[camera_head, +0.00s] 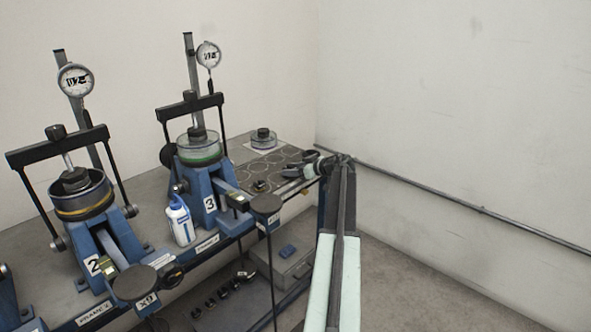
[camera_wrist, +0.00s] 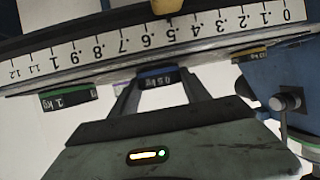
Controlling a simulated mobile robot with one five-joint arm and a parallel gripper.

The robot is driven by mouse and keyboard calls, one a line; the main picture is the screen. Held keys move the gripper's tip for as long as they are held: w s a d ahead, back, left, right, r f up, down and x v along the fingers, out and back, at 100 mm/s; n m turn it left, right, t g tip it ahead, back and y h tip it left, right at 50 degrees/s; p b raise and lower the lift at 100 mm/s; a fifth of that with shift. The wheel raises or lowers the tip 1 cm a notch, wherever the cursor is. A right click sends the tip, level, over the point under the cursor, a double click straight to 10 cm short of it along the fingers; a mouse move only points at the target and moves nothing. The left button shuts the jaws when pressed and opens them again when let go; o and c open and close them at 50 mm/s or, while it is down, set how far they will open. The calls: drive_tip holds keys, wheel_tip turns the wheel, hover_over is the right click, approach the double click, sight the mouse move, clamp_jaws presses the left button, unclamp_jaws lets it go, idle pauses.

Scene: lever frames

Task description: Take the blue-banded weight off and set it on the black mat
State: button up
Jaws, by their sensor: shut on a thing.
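In the wrist view the blue-banded weight (camera_wrist: 155,82), marked 0.5 kg, is at the lower edge of a white numbered scale beam (camera_wrist: 120,52). My gripper (camera_wrist: 159,77) is shut on it, one finger on each side. The weight is still against the beam, as far as I can tell. Its far side is hidden. In the head view a dark mat with ring outlines (camera_head: 287,156) lies on the bench near my arm's end. The grip is too small to make out there.
A green-banded 1 kg weight (camera_wrist: 68,99) and a yellow-banded weight (camera_wrist: 250,54) flank it on the beam. Frame 3 (camera_head: 197,190), frame 2 (camera_head: 120,245) and a white bottle (camera_head: 181,221) stand on the bench. A small dark piece (camera_head: 260,186) is by the mat's near edge.

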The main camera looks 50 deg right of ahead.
drive_tip(key=shift+f, duration=0.15)
drive_tip(key=o, duration=1.7)
drive_tip(key=shift+o, duration=0.2)
drive_tip(key=p+v, duration=0.3)
drive_tip(key=v, duration=0.5)
